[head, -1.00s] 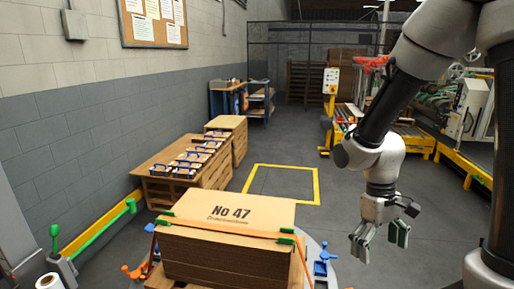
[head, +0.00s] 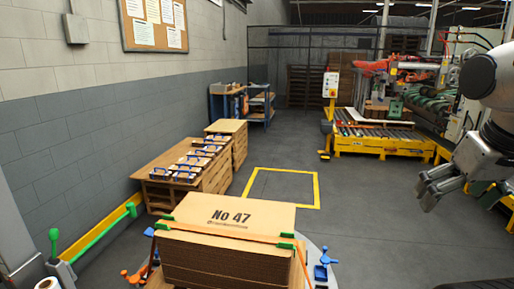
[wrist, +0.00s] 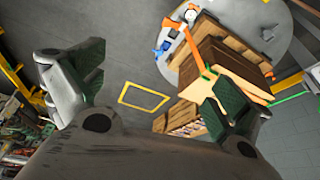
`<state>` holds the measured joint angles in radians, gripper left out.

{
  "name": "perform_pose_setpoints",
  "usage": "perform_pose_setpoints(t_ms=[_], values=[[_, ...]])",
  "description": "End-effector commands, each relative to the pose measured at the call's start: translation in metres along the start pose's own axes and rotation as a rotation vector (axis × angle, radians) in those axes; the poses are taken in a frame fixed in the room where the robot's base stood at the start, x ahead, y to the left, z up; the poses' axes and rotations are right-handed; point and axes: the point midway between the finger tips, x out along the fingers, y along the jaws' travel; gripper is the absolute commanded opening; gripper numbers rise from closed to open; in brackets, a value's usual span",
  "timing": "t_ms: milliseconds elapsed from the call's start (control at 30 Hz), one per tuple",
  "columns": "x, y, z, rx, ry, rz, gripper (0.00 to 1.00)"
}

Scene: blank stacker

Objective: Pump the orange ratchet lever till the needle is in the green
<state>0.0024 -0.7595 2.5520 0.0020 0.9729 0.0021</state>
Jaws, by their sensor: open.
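A cardboard stack marked "No 47" (head: 235,214) stands at the front of the head view with an orange strap (head: 225,234) around it and green corner pieces. An orange handled part (head: 135,272), possibly the ratchet lever, shows low at the stack's left side, partly hidden. I cannot make out a needle or green zone. My gripper (head: 452,192) is at the right of the head view, open and empty, well apart from the stack. In the wrist view its fingers (wrist: 152,72) are spread, and the strapped stack (wrist: 205,90) shows behind the right finger.
A blue fitting (head: 322,262) sits at the stack's right. A green-handled lever (head: 54,240) stands at the lower left. A low table (head: 160,172) with blue-handled items lines the wall. A yellow roller conveyor (head: 375,145) is at the back right. The floor between is clear.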

Motion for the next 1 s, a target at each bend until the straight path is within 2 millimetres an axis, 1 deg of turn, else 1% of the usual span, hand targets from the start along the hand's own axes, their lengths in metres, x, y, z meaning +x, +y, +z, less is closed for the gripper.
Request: perform_pose_setpoints(t_ms=[100, 133, 433, 567, 600, 667, 800, 1000], values=[[0.0, 0.0, 0.0, -0.001, -0.001, 0.0, 1.0], [0.0, 0.0, 0.0, -0.001, -0.001, 0.0, 0.96], [0.001, -0.002, -0.001, -0.011, -0.004, -0.004, 0.42], [0.013, -0.007, -0.001, -0.032, -0.058, -0.011, 0.18], [0.019, -0.009, -0.001, -0.041, -0.086, -0.014, 0.11], [0.03, -0.012, -0.001, -0.056, -0.135, -0.017, 0.0], [0.057, -0.02, -0.002, -0.101, -0.265, -0.016, 0.0], [0.096, -0.023, -0.007, -0.201, -0.428, 0.021, 0.0]])
